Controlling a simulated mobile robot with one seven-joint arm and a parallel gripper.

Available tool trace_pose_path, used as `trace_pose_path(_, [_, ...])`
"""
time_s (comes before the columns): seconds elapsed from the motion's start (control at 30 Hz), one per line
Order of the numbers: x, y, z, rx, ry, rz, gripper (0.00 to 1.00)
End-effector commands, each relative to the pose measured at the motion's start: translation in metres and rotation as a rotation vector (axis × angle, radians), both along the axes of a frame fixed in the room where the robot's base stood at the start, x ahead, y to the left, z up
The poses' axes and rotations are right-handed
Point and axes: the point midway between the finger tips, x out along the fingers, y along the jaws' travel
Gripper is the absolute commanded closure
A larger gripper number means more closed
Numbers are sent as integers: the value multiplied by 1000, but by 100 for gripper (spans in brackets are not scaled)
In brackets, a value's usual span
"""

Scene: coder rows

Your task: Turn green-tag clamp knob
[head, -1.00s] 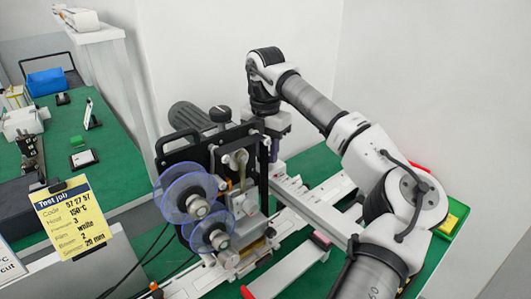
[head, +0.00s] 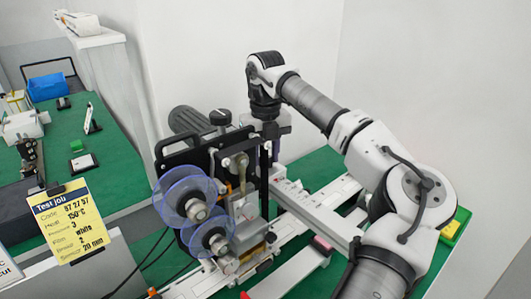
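A coding machine (head: 205,155) with a black frame and clear bluish film reels (head: 187,203) stands on the green bench. A black round knob (head: 220,116) sits at its upper edge. I cannot make out a green tag on it, so I cannot tell which knob is the green-tag clamp knob. My gripper (head: 275,150) points down just behind and right of the machine's frame. Its fingers are mostly hidden, so whether it is open or touching anything cannot be seen.
A pale rail (head: 305,205) runs diagonally beside the machine under my arm. A yellow job card (head: 72,222) stands at the left front. A second green bench (head: 110,165) holds a blue box (head: 46,86) and small parts. White walls close in behind and right.

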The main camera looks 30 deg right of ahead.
Motion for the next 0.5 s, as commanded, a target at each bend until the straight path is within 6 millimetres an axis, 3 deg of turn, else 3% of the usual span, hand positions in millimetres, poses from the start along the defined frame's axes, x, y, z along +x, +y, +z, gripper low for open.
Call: trace_pose_path(0.5, [0,0,1,0,0,278,88])
